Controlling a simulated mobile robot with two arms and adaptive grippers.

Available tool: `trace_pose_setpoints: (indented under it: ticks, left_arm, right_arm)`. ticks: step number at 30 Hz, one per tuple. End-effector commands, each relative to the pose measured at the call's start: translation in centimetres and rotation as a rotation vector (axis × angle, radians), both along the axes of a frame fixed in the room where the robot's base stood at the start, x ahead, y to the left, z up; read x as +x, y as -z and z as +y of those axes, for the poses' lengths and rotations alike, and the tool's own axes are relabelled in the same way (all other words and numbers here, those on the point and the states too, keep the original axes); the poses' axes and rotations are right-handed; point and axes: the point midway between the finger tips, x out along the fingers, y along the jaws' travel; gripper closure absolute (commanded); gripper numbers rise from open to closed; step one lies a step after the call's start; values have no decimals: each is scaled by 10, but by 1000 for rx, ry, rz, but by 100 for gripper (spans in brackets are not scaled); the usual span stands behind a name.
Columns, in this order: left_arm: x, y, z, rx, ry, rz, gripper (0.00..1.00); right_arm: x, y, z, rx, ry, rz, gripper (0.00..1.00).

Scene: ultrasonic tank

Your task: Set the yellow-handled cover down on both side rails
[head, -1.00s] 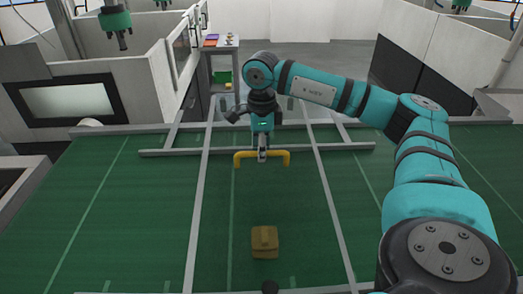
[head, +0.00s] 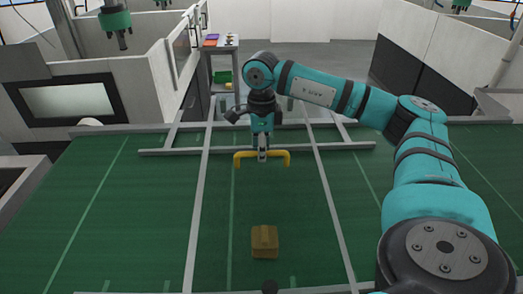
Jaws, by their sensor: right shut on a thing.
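The yellow handle (head: 243,158) of the cover shows in the middle of the head view, as a wide bracket shape. My right gripper (head: 262,155) comes down on it from above and is shut on its middle. I cannot clearly make out the cover's panel or its edges against the green surface, nor whether it touches the rails. The left side rail (head: 196,210) and the right side rail (head: 332,208) are long grey bars, one on each side of the handle. My left gripper is not in view.
A brown box-like block (head: 264,243) sits between the rails, nearer than the handle. A grey crossbar (head: 345,146) runs across behind the handle. The green surface (head: 110,215) is clear on the left. A small shelf (head: 222,85) with items stands at the back.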

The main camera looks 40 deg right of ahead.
Motion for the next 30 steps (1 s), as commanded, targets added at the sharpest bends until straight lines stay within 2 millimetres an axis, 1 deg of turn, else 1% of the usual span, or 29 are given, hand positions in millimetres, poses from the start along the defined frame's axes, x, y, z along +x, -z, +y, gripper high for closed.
trace_pose_setpoints:
  ticks: [30]
  left_arm:
    - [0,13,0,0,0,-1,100]
  right_arm:
    - [1,17,0,0,0,-4,100]
